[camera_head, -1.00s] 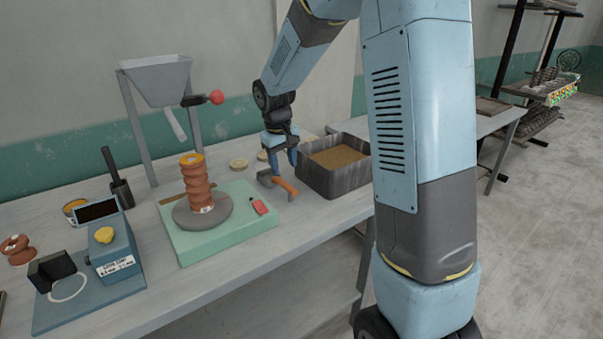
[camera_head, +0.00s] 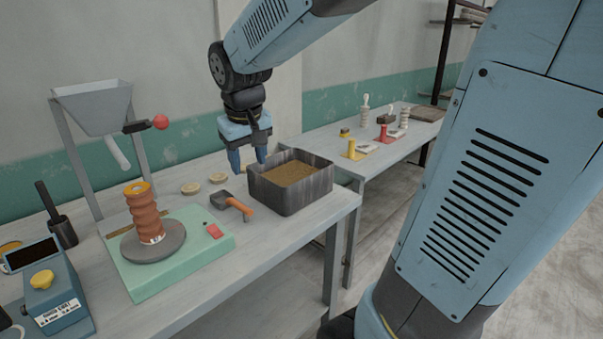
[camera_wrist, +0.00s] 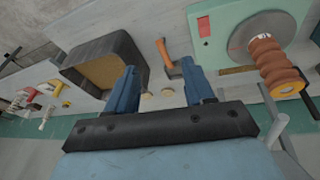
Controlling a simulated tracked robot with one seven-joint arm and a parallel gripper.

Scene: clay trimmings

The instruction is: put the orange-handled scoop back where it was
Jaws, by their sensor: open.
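The orange-handled scoop (camera_head: 232,204) lies on the near table, between the green base and the dark bin, with its grey head to the left and its orange handle pointing toward the front right. My gripper (camera_head: 247,170) is open and empty, above and behind the scoop, near the bin's back left corner. In the wrist view the scoop's orange handle (camera_wrist: 164,50) shows between and beyond the fingers of my gripper (camera_wrist: 164,85). The gripper is apart from the scoop.
The dark bin (camera_head: 315,193) of brown material stands right of the scoop. The green base (camera_head: 205,242) carries a stack of reddish-brown rings (camera_head: 145,212). Pale discs (camera_head: 190,188) lie behind the scoop. A hopper (camera_head: 93,105) stands at the left. A second table (camera_head: 400,140) holds small tools.

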